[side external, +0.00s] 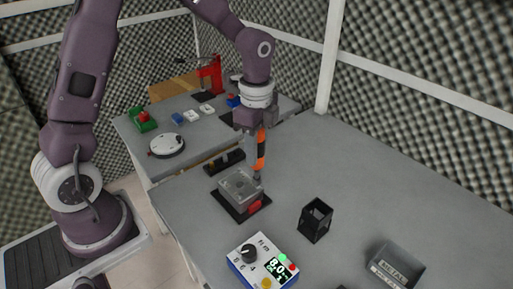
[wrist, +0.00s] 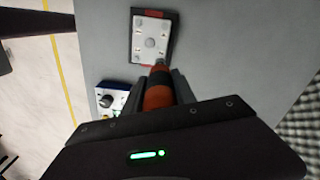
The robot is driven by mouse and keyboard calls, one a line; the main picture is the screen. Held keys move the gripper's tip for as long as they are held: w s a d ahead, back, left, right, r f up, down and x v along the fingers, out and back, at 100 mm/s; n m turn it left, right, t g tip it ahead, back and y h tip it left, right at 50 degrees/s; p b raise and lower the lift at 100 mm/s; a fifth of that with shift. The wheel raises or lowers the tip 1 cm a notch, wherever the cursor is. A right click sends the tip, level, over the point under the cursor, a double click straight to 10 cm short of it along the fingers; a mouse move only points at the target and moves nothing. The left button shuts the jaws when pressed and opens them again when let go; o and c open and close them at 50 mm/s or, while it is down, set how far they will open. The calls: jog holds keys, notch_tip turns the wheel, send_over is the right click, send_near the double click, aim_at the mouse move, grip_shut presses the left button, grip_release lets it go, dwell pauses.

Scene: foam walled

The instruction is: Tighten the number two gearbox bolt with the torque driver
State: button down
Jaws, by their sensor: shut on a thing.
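My gripper (side external: 255,122) is shut on the orange and black torque driver (side external: 261,150), which hangs upright with its tip down. The driver (wrist: 158,92) also shows in the wrist view between the fingers. The grey gearbox (side external: 240,186) sits on a black base plate on the table. In the wrist view the gearbox (wrist: 151,38) shows several bolt heads on its top. The driver's tip is at the gearbox's near right corner in that view; I cannot tell whether it touches a bolt. The torque controller (side external: 262,262) shows 8.0 with a green light.
A black open holder (side external: 316,220) and a grey bin marked METAL (side external: 396,265) stand right of the gearbox. A second table behind holds a white round device (side external: 166,145), a green box with a red button (side external: 142,119) and a red press (side external: 210,75).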

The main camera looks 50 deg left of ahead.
jog(key=shift+f, duration=0.85)
dwell(2.5)
jog(key=shift+r, duration=0.1)
jog(key=shift+r, duration=2.4)
